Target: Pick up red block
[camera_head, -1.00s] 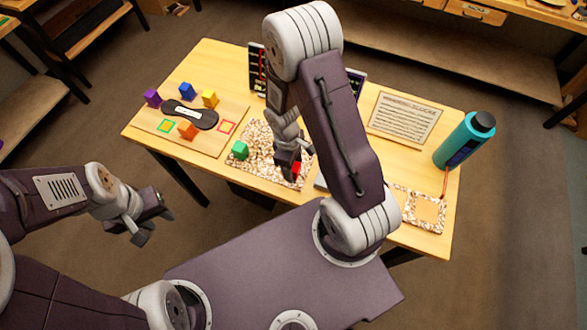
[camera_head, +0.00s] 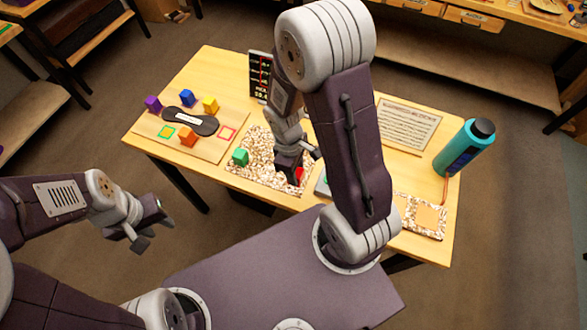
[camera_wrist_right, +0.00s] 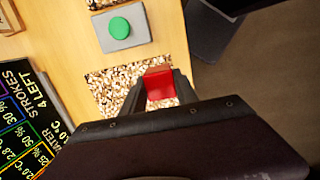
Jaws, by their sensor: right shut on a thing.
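The red block (camera_head: 299,174) is at the right part of the speckled mat (camera_head: 262,180) on the table and is mostly hidden by my right gripper (camera_head: 291,172) in the head view. In the right wrist view the red block (camera_wrist_right: 159,83) sits between the two dark fingers of my right gripper (camera_wrist_right: 160,88), which is shut on it. I cannot tell whether the block touches the mat. My left gripper (camera_head: 154,228) is open and empty, off the table's near left side.
A green block (camera_head: 240,157) lies left of my right gripper. A wooden board (camera_head: 190,152) holds purple, blue, yellow and orange blocks around a dark handled piece. A teal bottle (camera_head: 462,148) stands at the right. A green button (camera_wrist_right: 119,26) shows in the wrist view.

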